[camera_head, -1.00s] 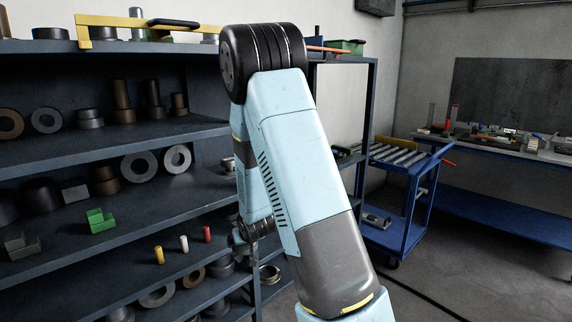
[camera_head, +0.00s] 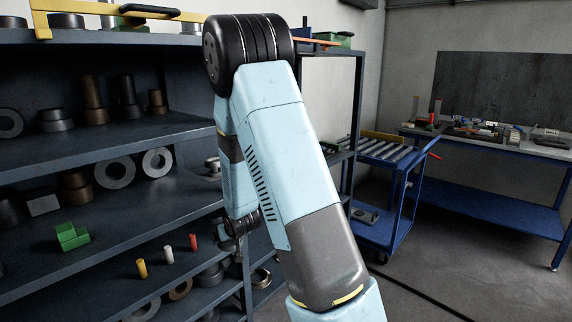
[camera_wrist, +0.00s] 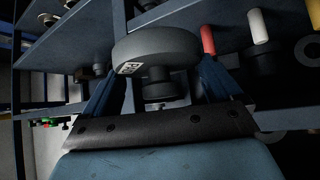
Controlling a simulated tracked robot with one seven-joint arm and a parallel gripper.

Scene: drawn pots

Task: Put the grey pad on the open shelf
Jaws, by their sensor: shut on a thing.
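The grey pad (camera_wrist: 155,47) is a round, thick disc with a stem below and a small white label on its side. It shows in the wrist view between the two blue fingers of my gripper (camera_wrist: 160,80), which is shut on it. In the head view my arm hides most of the gripper and I cannot make out the pad. The open shelf (camera_head: 120,222) is a dark blue-grey rack with several boards at the left. My forearm hangs in front of its right end. Shelf boards also show close behind the pad in the wrist view.
Metal rings and cylinders fill other boards. A blue cart (camera_head: 385,235) and a workbench (camera_head: 490,145) stand at the right. Floor between them is mostly clear.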

